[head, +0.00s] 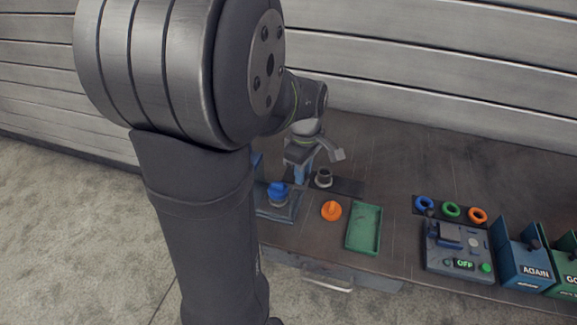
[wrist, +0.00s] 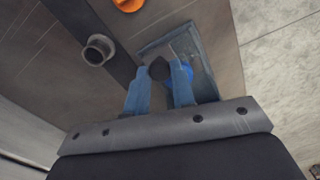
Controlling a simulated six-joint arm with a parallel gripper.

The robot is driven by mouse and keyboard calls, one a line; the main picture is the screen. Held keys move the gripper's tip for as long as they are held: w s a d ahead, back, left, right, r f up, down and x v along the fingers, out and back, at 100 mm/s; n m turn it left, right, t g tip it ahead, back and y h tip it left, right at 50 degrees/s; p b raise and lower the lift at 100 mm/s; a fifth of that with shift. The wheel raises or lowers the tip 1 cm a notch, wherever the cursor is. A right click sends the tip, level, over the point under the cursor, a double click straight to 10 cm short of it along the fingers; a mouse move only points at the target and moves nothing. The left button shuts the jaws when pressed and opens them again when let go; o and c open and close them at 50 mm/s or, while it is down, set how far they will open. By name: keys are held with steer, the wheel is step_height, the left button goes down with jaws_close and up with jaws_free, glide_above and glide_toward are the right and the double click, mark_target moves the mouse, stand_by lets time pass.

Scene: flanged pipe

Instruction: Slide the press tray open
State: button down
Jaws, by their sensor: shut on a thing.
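My gripper (wrist: 160,78) has blue fingers, shut on a black knob (wrist: 158,68) that shows between the fingertips in the wrist view. I cannot tell how far the tray is open.
A grey pipe piece (head: 323,178) stands close to my gripper. An orange part (head: 331,210) and a green tray (head: 364,229) lie nearer the front edge. At right are coloured rings (head: 451,210), a control box reading OFF (head: 458,252) and a blue AGAIN bin (head: 524,265).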

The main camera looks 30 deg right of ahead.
steer(key=shift+d, duration=0.1)
steer(key=c, duration=1.2)
jaws_free()
steer(key=shift+r, duration=0.1)
step_height(320, 180, up, 17)
steer(key=shift+s+r, duration=0.1)
steer(key=shift+s, duration=0.05)
steer(key=s+a, duration=1.1)
steer(key=shift+s, duration=0.25)
